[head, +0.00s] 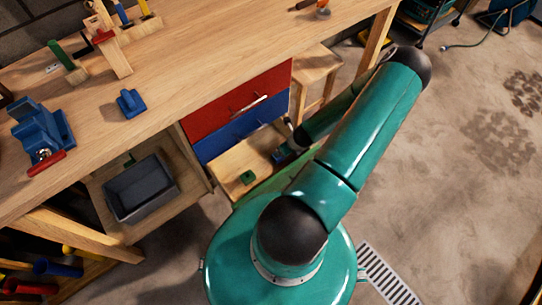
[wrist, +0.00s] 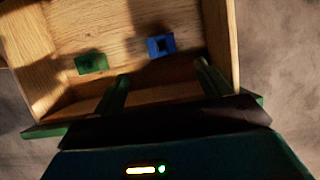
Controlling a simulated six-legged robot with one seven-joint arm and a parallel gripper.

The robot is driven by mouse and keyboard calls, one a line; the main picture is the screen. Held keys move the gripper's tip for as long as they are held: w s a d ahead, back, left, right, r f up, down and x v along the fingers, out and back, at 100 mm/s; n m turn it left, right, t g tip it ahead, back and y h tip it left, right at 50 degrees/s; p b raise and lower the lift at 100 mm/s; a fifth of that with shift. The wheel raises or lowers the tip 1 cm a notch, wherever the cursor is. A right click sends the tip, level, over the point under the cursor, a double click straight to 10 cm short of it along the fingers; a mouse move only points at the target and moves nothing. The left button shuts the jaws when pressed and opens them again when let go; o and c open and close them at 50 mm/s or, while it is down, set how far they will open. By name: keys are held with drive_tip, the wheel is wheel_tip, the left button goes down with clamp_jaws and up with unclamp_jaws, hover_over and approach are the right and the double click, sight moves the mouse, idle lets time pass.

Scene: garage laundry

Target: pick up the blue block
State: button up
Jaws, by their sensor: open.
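The blue block (wrist: 153,46) lies in an open wooden drawer, near its right side in the wrist view, with a dark square on its top. A green block (wrist: 91,63) lies left of it in the same drawer; it also shows in the head view (head: 247,177). My gripper (wrist: 164,70) is open and empty. Its two fingers point into the drawer, and the blue block appears just beyond the fingertips, between their lines. The blue block is hard to tell apart from my gripper in the head view, where my arm covers much of that drawer end.
The drawer (wrist: 190,15) has raised wooden walls around the blocks. Red (head: 235,100) and blue (head: 240,132) drawer fronts stand above it, under the workbench (head: 190,60). A grey bin (head: 140,190) is on the shelf at left. A stool (head: 318,66) stands behind my arm.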

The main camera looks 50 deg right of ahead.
drive_tip(key=x, duration=0.8)
drive_tip(key=shift+s+d, duration=0.15)
drive_tip(key=x, duration=0.5)
drive_tip(key=shift+f, duration=0.4)
drive_tip(key=c, duration=1.1)
